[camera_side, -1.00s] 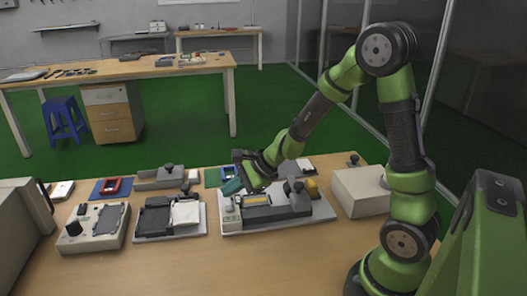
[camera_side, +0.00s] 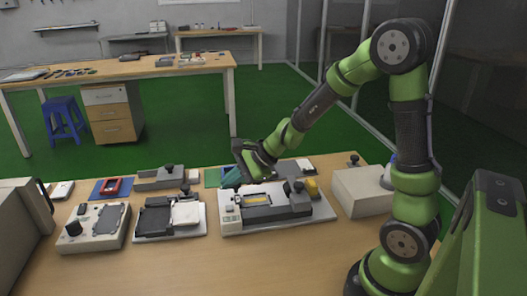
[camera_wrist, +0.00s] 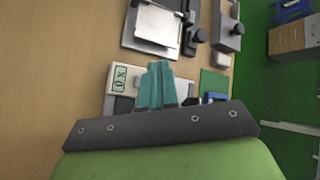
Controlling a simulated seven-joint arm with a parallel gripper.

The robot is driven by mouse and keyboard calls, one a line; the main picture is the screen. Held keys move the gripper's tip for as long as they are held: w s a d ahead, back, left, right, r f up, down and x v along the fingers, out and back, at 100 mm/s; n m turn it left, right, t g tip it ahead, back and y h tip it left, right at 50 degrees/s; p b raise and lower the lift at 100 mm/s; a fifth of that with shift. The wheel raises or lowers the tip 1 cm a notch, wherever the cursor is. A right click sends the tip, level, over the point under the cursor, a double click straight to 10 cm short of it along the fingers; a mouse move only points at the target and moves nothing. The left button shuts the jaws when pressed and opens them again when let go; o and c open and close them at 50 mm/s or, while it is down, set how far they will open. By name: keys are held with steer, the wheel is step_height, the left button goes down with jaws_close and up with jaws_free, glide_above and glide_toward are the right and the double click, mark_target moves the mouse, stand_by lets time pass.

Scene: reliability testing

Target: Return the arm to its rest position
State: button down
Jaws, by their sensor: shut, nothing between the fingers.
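My gripper (camera_side: 233,178) hangs above the back left part of a grey fixture with a yellow strip (camera_side: 270,212) on the workbench. Its teal fingers are together with nothing between them, and the wrist view shows them (camera_wrist: 157,88) side by side. In the wrist view the fingers and wrist plate cover much of the fixture below. My green arm reaches in from the right, with its elbow raised high.
Left of the fixture are a black-and-white fixture (camera_side: 168,216) and a box with a black knob (camera_side: 97,227). A white box (camera_side: 362,190) stands to the right. The bench front (camera_side: 200,270) is bare. A second table (camera_side: 130,68) stands behind.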

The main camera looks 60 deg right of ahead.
steer(key=s+a+r+n+h, duration=0.1)
steer(key=s+a+r+n, duration=0.1)
steer(key=s+r+n, duration=0.4)
steer(key=s+a+r+n+g+h, duration=0.1)
steer(key=s+a+r+n, duration=0.1)
steer(key=s+r+n, duration=0.4)
steer(key=s+n, duration=0.5)
steer(key=s, duration=0.1)
steer(key=shift+s+a+r, duration=0.15)
steer(key=shift+s+a, duration=0.05)
steer(key=shift+a, duration=0.15)
